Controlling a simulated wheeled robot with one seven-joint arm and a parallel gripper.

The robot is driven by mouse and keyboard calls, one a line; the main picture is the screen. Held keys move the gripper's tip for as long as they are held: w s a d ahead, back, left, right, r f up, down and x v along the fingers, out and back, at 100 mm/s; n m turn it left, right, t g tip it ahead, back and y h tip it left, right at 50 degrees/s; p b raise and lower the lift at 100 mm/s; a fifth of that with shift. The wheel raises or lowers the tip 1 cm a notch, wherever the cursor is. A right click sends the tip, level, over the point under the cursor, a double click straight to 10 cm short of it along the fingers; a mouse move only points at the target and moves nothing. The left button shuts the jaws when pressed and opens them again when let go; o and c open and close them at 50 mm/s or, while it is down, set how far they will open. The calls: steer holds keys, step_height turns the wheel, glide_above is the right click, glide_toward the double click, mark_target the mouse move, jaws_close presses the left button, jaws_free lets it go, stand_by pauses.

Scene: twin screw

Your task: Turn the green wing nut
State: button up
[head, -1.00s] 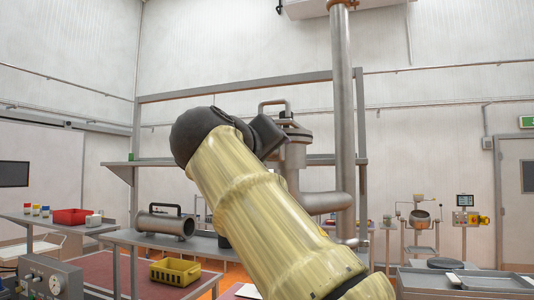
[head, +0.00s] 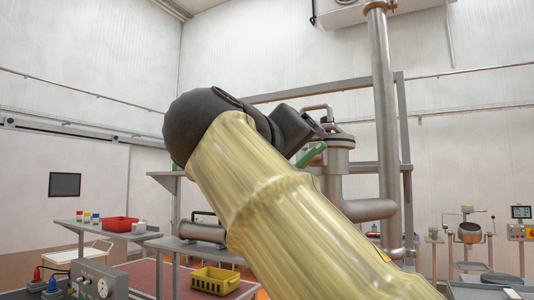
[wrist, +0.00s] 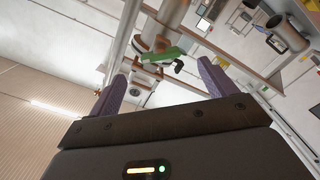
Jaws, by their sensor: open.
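The green wing nut (head: 311,153) shows in the head view as a slanted green piece on the near side of the steel pipe fitting (head: 338,150). In the wrist view the green wing nut (wrist: 164,55) lies ahead of and roughly between the two purple fingertips, apart from them, with a dark knob-like piece at its right. My gripper (wrist: 160,80) is open, with nothing between its fingers. In the head view my arm hides most of the gripper; a dark part of it and a bit of purple finger show just above and left of the fitting.
A tall vertical pipe (head: 384,130) and a metal rack frame (head: 405,150) stand right of the fitting. A steel cylinder (head: 200,232) lies on a bench at left.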

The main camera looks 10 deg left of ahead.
steer(key=v, duration=0.9)
steer(key=shift+s, duration=0.2)
steer(key=shift+w+r, duration=0.1)
steer(key=shift+r, duration=0.05)
steer(key=c, duration=0.6)
steer(key=shift+w+r+n+p, duration=0.1)
steer(key=shift+r+n+p, duration=0.2)
steer(key=shift+n+p, duration=0.2)
steer(key=c, duration=0.3)
steer(key=n+p, duration=0.1)
steer(key=p, duration=0.1)
steer(key=w+r+n+p, duration=0.1)
steer(key=n, duration=0.1)
steer(key=shift+a+r+p, duration=0.1)
steer(key=shift+r+p, duration=0.1)
steer(key=shift+p, duration=0.15)
steer(key=shift+c, duration=0.9)
steer(key=n+p, duration=0.3)
steer(key=n, duration=0.1)
steer(key=f+n+p, duration=0.1)
steer(key=n+p, duration=0.3)
steer(key=n, duration=0.1)
steer(key=s+f+n+p, duration=0.1)
steer(key=n+p, duration=0.2)
steer(key=n, duration=0.2)
steer(key=shift+s+a, duration=0.1)
